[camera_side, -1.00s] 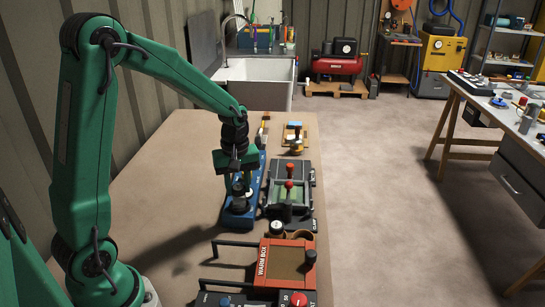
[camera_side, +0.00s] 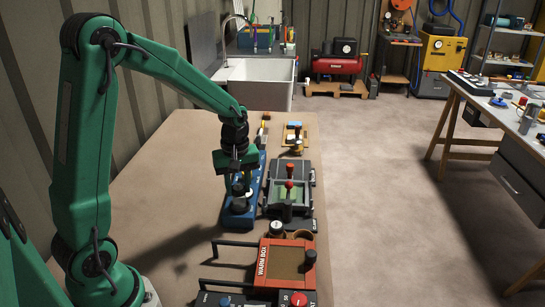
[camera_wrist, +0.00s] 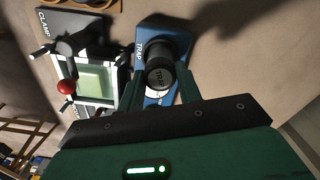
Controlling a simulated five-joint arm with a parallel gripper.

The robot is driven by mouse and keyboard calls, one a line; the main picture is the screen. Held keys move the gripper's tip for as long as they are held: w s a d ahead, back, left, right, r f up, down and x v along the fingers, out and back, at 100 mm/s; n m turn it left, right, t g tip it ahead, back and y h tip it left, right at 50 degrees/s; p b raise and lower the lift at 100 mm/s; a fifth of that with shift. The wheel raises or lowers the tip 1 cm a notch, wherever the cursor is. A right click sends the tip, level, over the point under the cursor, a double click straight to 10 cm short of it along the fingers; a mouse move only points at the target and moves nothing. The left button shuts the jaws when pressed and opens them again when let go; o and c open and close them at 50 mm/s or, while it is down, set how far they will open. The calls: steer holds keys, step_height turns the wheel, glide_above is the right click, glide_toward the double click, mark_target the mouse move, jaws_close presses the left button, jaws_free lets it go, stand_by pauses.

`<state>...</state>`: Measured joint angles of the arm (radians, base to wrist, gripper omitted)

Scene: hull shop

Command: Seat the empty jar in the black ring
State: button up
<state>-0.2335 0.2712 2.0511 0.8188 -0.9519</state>
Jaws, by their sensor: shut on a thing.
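My gripper (camera_side: 238,185) points down over the blue base (camera_wrist: 178,38) marked TRAP, which lies along the bench in the side view. In the wrist view my gripper (camera_wrist: 160,92) is shut on a dark cylinder with a black lettered end (camera_wrist: 160,76), apparently the jar. I cannot read the lettering or tell whether it is empty. A dark round part (camera_side: 239,206) shows below the fingers on the blue base and may be the black ring. The fingers and the cylinder hide where the two meet, so I cannot tell whether they touch.
Right of the blue base is the clamp fixture (camera_wrist: 97,82) with a red knob (camera_wrist: 66,87). Nearer the side camera are a pale-topped round container (camera_side: 276,228) and the orange warm box (camera_side: 283,262). Bare bench (camera_side: 165,190) lies left of my gripper.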

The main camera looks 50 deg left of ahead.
mark_target(238, 187)
steer(key=shift+f, duration=0.6)
steer(key=o, duration=0.6)
steer(key=shift+o, duration=0.2)
steer(key=shift+r, duration=0.1)
step_height(238, 187, up, 11)
stand_by(1.4)
stand_by(0.5)
